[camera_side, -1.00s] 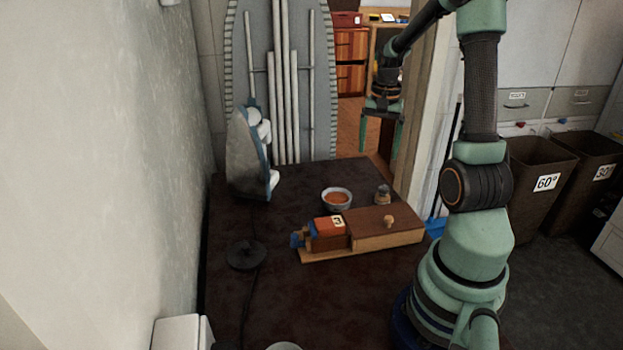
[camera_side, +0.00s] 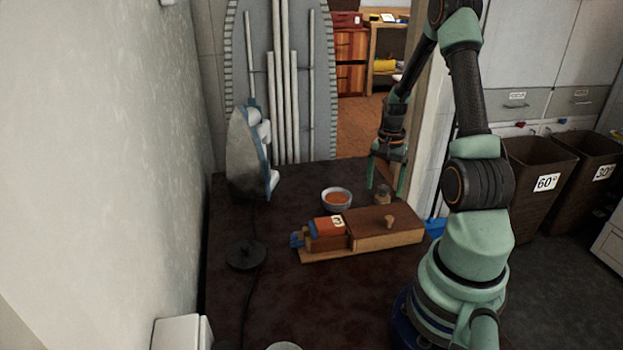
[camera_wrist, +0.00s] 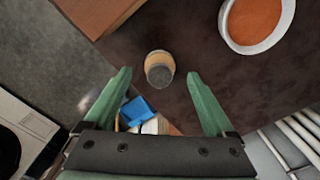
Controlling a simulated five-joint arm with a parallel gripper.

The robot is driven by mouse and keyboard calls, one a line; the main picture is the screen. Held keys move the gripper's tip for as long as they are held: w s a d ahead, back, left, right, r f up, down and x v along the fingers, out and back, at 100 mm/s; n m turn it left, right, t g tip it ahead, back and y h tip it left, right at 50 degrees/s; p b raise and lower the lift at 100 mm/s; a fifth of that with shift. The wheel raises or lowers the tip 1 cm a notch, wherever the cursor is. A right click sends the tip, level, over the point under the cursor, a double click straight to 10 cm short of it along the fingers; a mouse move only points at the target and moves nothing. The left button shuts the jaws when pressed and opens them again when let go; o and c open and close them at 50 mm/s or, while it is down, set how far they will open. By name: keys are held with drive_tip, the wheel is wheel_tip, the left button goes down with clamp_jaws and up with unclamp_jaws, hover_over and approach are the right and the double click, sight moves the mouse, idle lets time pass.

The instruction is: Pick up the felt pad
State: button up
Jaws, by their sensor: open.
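A small round piece (camera_side: 383,195) with a tan side and a dark grey top stands on the dark tabletop. It is the likeliest felt pad, though I cannot be sure. In the wrist view the small round piece (camera_wrist: 159,70) lies between my fingertips, with clear room on both sides. My gripper (camera_side: 386,190) is open and empty, pointing down around or just above this piece in the side view. It also shows in the wrist view (camera_wrist: 157,74). Whether the fingertips reach the piece's height I cannot tell.
A white bowl (camera_side: 337,208) with orange contents stands left of the small piece. A long wooden box (camera_side: 390,242) with a knob and an orange block (camera_side: 330,227) lies in front. An iron (camera_side: 248,155) stands at the left. The front tabletop is mostly clear.

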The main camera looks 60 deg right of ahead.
sight(384, 187)
drive_tip(key=shift+a+f, duration=0.1)
drive_tip(key=shift+f, duration=1.25)
clamp_jaws()
drive_tip(key=shift+r, duration=0.1)
wheel_tip(384, 187, up, 20)
